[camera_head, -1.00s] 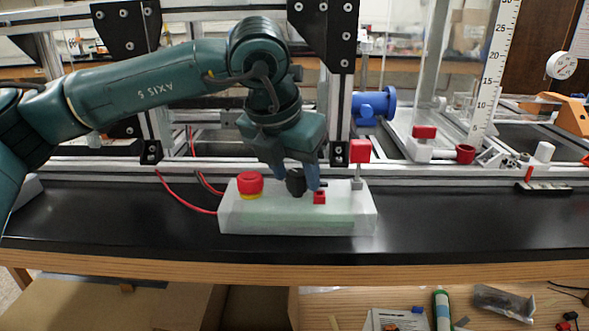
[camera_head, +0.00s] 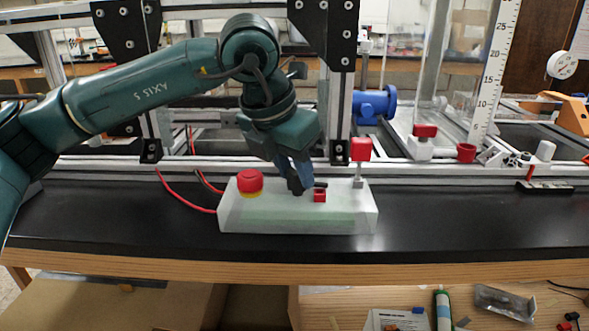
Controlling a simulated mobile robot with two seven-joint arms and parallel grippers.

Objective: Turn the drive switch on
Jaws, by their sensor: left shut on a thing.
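A pale control box (camera_head: 250,215) sits on the black bench top. On it are a red mushroom button (camera_head: 249,181) with a yellow base at the left, a small black knob (camera_head: 296,186), and a small red square switch (camera_head: 319,196). I cannot tell which control is the drive switch. My left gripper (camera_head: 297,180) reaches down onto the box from above, its fingers shut on the black knob. The fingers partly hide the knob. My right gripper is not in view.
The aluminium frame (camera_head: 230,163) runs behind the box. Red cables (camera_head: 188,203) enter at the left. The black bench (camera_head: 460,220) is clear to the right.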

